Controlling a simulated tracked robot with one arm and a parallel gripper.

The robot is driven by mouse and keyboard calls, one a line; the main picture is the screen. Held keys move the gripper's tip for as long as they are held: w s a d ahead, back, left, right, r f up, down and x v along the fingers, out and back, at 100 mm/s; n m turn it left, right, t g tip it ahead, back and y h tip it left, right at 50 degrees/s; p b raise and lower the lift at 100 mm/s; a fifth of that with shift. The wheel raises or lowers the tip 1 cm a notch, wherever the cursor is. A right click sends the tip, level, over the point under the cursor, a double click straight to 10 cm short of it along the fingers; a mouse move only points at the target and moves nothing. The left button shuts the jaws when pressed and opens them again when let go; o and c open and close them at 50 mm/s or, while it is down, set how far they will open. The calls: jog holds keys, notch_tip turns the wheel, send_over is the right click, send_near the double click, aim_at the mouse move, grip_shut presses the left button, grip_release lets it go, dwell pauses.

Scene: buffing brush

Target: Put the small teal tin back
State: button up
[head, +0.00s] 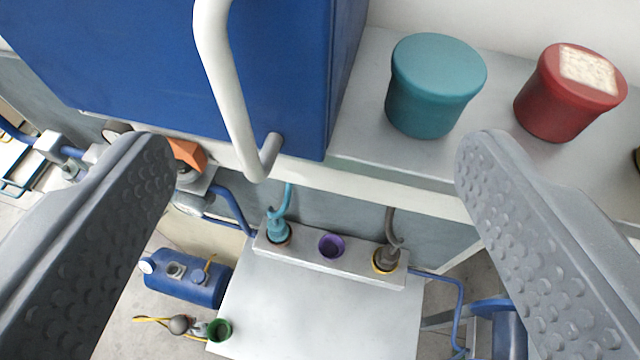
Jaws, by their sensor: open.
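A teal tin (433,86) with a lid stands upright on the grey shelf (372,137), right of the blue cabinet. My gripper (318,155) is open, with its two grey textured fingers wide apart at the left and right of the picture. Nothing is between the fingertips. The teal tin shows beyond the fingers, up and left of the right fingertip, and neither finger appears to touch it.
A red tin (569,95) with a pale label stands right of the teal one. A blue cabinet (150,60) with a white handle (232,90) fills the upper left. Below is a pale table (320,305) with a holder block (352,262) carrying teal, purple and yellow-rimmed cups.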

jog(key=s+a+f+t, duration=0.1)
jog(key=s+a+f, duration=0.3)
jog(key=s+a, duration=0.5)
jog(key=a, duration=0.3)
jog(key=shift+s+a+f+t, duration=0.15)
jog(key=shift+s+f+t, duration=0.05)
jog(key=shift+f+t, duration=0.2)
notch_tip(320, 180, down, 10)
jog(key=b, duration=0.9)
jog(key=shift+r+b, duration=0.15)
jog(key=shift+b, duration=0.25)
